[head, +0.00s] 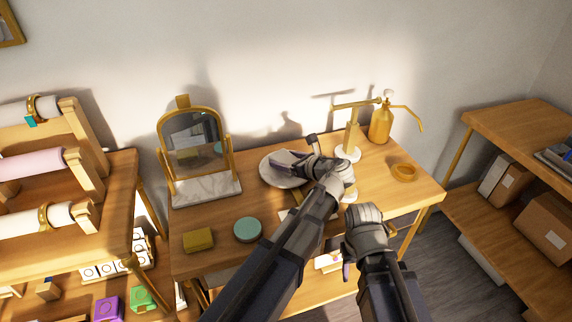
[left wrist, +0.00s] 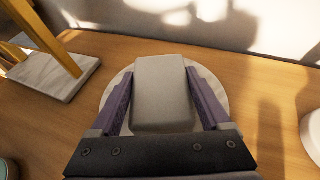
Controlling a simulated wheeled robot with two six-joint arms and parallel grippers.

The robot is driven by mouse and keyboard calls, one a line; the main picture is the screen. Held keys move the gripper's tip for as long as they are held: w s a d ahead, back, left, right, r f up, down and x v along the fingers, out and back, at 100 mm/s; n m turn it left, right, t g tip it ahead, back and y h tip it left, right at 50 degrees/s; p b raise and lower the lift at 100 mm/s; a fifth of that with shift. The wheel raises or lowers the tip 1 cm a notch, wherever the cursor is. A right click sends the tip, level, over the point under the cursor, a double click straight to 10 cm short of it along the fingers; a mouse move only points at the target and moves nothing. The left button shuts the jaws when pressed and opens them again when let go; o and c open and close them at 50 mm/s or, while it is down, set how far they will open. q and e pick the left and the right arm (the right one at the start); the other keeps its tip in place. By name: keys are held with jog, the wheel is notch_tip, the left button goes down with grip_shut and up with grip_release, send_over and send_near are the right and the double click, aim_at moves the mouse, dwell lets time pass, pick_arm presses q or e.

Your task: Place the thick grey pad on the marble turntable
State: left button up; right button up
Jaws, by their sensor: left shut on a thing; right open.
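My left gripper (head: 289,162) is shut on the thick grey pad (left wrist: 162,88), with a purple finger on each side of it in the left wrist view. The pad is over the round pale marble turntable (head: 269,172), whose rim also shows around it in the left wrist view (left wrist: 215,90). I cannot tell if the pad touches the turntable. In the head view my gripper hides most of the pad. My right gripper (head: 349,258) is open and empty, low by the table's front edge.
A gold mirror on a marble base (head: 205,192) stands left of the turntable. A yellow block (head: 198,240) and a teal round pad (head: 247,229) lie in front. A gold stand (head: 352,135), a gold bottle (head: 380,122) and a gold ring dish (head: 404,172) are to the right.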

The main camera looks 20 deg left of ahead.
pick_arm(q)
jog(key=shift+f, duration=0.1)
jog(key=o, duration=1.2)
pick_arm(e)
jog(key=shift+f, duration=0.1)
